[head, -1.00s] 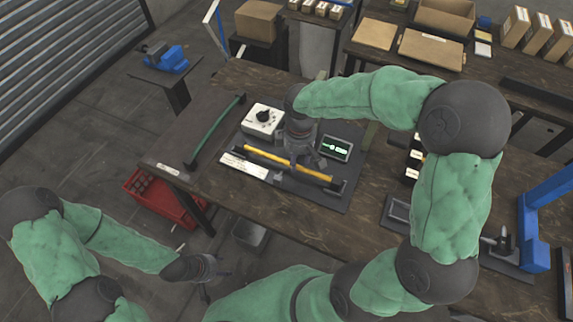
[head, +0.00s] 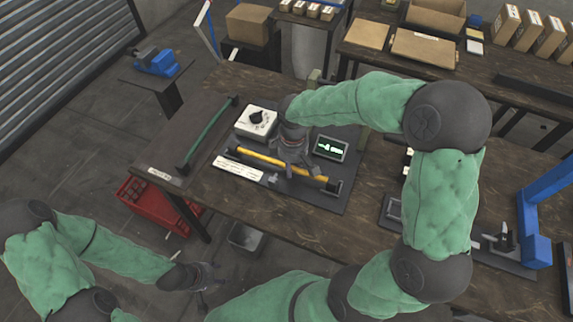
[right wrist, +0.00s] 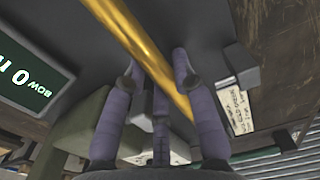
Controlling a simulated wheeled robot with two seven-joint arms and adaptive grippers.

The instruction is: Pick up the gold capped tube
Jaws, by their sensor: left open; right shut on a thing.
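The gold tube (head: 258,158) lies slantwise over the dark mat, its ends near small dark blocks. In the right wrist view the shiny tube (right wrist: 128,32) runs between my fingers. My right gripper (head: 292,165) comes down on the tube's middle from above and is shut on it; its fingertips also show in the right wrist view (right wrist: 157,70). Whether the tube is clear of its supports, I cannot tell. My left gripper (head: 205,283) is open and empty, low at the lower left, away from the bench.
A white dial box (head: 256,122) and a small lit display (head: 331,147) stand behind the tube. A white label (head: 238,168) lies in front. A green bar (head: 207,132) is at left. A red crate (head: 146,203) sits below the bench. A blue press (head: 537,248) stands right.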

